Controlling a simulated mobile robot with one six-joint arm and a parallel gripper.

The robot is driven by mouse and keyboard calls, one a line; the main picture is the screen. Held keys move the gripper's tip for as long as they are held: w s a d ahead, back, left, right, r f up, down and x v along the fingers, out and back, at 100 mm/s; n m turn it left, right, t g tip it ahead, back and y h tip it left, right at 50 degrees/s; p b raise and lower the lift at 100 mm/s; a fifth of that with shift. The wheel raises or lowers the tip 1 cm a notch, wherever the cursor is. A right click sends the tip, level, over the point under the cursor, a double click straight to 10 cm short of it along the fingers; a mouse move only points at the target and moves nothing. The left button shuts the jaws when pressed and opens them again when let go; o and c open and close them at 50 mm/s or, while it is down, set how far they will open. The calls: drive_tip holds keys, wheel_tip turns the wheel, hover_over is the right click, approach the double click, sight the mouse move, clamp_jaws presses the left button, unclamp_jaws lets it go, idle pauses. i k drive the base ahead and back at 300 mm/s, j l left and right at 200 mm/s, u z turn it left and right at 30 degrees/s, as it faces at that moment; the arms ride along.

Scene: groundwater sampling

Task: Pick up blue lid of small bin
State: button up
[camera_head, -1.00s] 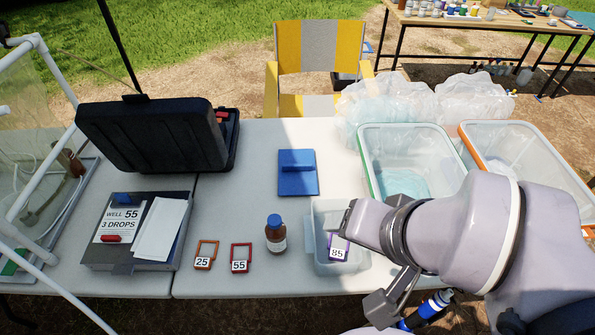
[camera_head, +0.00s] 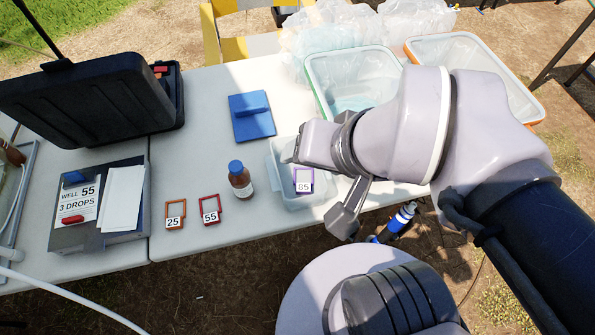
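The blue lid (camera_head: 253,124) lies flat on the white table, with a raised blue handle along its middle. The small clear bin (camera_head: 281,184) stands open near the table's front edge, just below and right of the lid. A purple tag marked 85 (camera_head: 304,181) shows at the bin. My gripper (camera_head: 290,154) is at the bin's upper right side, apart from the lid.
A brown bottle (camera_head: 240,182) with a blue cap stands left of the bin. Tags 55 (camera_head: 210,209) and 25 (camera_head: 175,215) lie farther left. A larger green-rimmed bin (camera_head: 352,78) stands behind my arm. The black case (camera_head: 90,105) is at left. Table around the lid is clear.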

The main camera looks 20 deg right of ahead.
sight(252, 119)
drive_tip(key=i+j+u, duration=0.25)
drive_tip(key=u, duration=0.2)
drive_tip(key=i+j+u, duration=0.15)
drive_tip(key=i+u, duration=0.25)
drive_tip(key=k, duration=0.05)
